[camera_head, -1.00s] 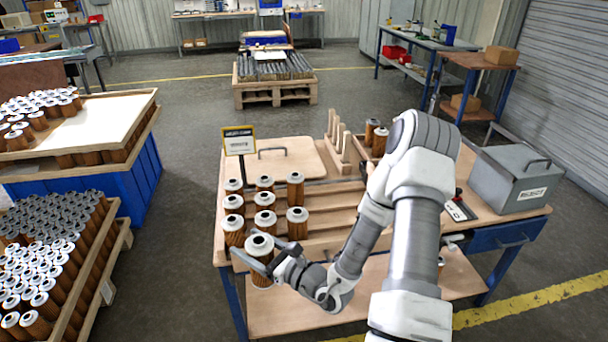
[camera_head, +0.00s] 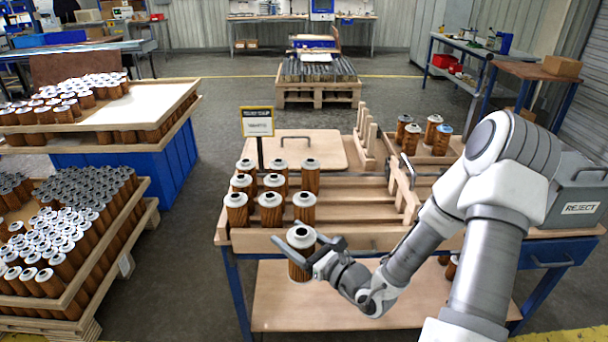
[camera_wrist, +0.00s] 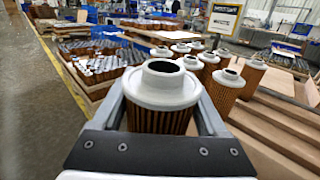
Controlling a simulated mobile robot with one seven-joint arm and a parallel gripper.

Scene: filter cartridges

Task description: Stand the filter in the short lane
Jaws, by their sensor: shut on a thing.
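My gripper (camera_head: 306,244) is shut on a filter (camera_head: 300,262), a brown pleated cylinder with a white cap and dark centre hole. It is held upright in front of the table's front edge. In the wrist view the held filter (camera_wrist: 163,84) sits between the two grey fingers, its lower part hidden. On the wooden rack (camera_head: 345,240), upright filters stand at the left end of three lanes. The front lane has three (camera_head: 304,207), the middle lane two (camera_head: 274,184), the back lane three (camera_head: 310,177). The middle lane's row is the shortest.
A sign (camera_head: 257,122) stands behind the lanes, beside a board with a handle (camera_head: 303,149). Several filters (camera_head: 411,139) stand at the back right, near wooden posts (camera_head: 366,133). A grey reject box (camera_head: 580,190) is at the right. Filter pallets (camera_head: 70,240) stand left.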

